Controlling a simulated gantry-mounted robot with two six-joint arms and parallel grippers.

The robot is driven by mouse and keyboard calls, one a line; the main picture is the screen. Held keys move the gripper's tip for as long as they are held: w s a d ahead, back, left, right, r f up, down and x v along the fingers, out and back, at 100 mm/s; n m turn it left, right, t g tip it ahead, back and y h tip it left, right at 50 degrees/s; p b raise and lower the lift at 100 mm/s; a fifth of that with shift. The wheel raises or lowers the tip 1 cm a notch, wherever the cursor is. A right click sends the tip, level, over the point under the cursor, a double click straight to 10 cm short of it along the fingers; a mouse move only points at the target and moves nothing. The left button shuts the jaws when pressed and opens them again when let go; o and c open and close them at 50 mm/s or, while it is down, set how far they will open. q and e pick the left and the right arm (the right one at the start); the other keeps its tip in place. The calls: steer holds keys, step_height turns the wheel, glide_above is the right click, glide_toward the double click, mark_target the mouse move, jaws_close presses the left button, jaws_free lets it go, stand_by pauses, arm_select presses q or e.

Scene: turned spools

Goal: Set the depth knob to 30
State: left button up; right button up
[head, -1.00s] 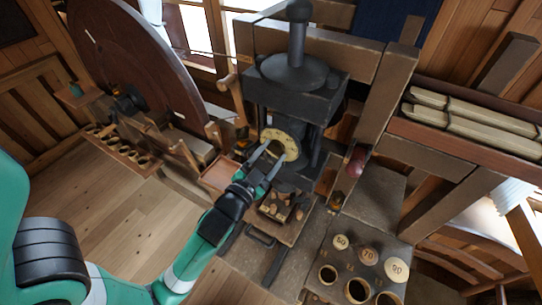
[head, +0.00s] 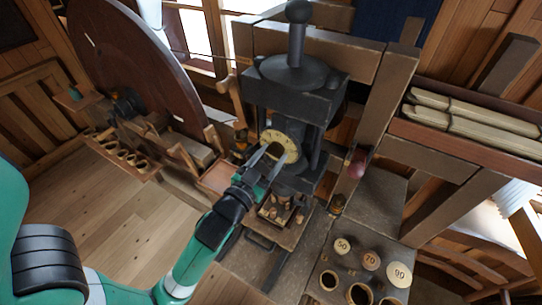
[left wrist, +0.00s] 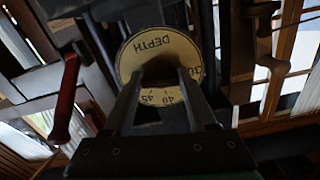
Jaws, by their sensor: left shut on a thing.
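The depth dial (head: 281,136) is a round cream plate on the front of the black press. In the left wrist view the dial (left wrist: 150,48) shows the word DEPTH upside down. The figure 30 is at its right edge, and 40 and 45 are at its lower edge. The dark depth knob (left wrist: 160,68) stands out from its middle. My left gripper (head: 276,153) is shut on this knob, with one finger on each side, as the left wrist view (left wrist: 160,80) also shows. The fingers hide part of the dial's scale. My right gripper is not in view.
The black press (head: 296,80) rises behind the dial. A red-handled lever (head: 358,160) is at its right. A tray of small turned pieces (head: 278,212) lies below the gripper. Discs marked 50, 70 (head: 371,260) and 90 lie at lower right. A large wheel (head: 135,70) stands at left.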

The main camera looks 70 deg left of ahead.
arm_select(q)
steer(key=o, duration=1.4)
steer(key=shift+c, duration=0.2)
steer(key=shift+s+d, duration=0.1)
steer(key=p+v, duration=0.3)
steer(key=v, duration=0.8)
steer(key=shift+s, duration=0.15)
steer(key=shift+d, duration=0.15)
